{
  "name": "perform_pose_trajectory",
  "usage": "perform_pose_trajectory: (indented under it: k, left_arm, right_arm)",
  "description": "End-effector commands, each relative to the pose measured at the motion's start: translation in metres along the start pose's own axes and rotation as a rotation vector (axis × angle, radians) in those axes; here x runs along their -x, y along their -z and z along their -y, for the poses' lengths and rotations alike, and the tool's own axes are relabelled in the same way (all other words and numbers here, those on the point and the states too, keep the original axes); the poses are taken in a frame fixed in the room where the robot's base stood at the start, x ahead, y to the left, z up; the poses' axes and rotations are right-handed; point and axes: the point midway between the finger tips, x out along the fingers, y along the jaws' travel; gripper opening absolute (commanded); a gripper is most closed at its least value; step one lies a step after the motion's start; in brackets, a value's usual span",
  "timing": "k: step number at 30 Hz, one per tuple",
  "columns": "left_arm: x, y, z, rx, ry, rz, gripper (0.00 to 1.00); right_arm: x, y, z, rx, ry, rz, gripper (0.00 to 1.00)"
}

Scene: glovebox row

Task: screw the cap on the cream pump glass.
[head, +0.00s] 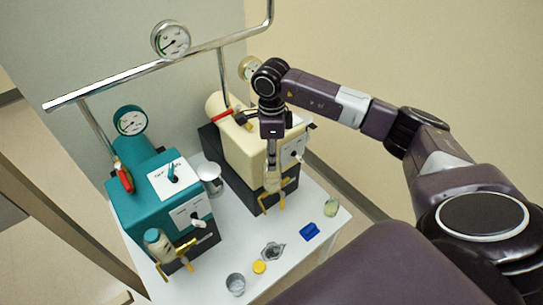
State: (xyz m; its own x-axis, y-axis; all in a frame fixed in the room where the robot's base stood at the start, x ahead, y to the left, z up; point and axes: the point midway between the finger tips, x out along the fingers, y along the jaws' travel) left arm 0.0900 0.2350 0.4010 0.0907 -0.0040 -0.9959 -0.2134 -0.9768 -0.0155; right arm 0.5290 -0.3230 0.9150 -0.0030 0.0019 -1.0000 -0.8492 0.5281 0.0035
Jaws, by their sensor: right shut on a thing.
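The cream pump (245,150) stands at the back right of the white table. A small pale glass (272,181) is at its front, above a yellow-handled fitting. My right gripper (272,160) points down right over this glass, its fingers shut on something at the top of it. The gripper hides the glass's mouth, and I cannot make out a cap or how it sits there. A yellow disc (259,267), like a small lid, lies on the table in front. My left gripper is not in view.
The teal pump (150,195) stands left, with its own glass (156,240) at its front. A grey cup (236,284), a dark crumpled item (272,251), a blue block (310,231) and a greenish jar (331,207) occupy the table front. A metal pipe (150,80) runs above the pumps.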

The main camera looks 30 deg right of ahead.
Motion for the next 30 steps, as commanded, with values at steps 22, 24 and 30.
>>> perform_pose_trajectory:
  k: [22, 24, 30]
  left_arm:
    - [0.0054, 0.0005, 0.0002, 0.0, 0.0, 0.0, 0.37]
    - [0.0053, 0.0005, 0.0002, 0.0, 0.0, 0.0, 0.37]
    - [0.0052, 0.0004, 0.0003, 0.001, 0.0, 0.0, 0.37]
  right_arm:
    - [0.0019, 0.0003, 0.002, -0.368, 0.005, 0.002, 0.32]
    - [0.0015, 0.0002, 0.0016, -0.368, 0.004, 0.002, 0.32]
    - [0.0008, 0.0001, 0.001, -0.366, 0.003, 0.001, 0.32]
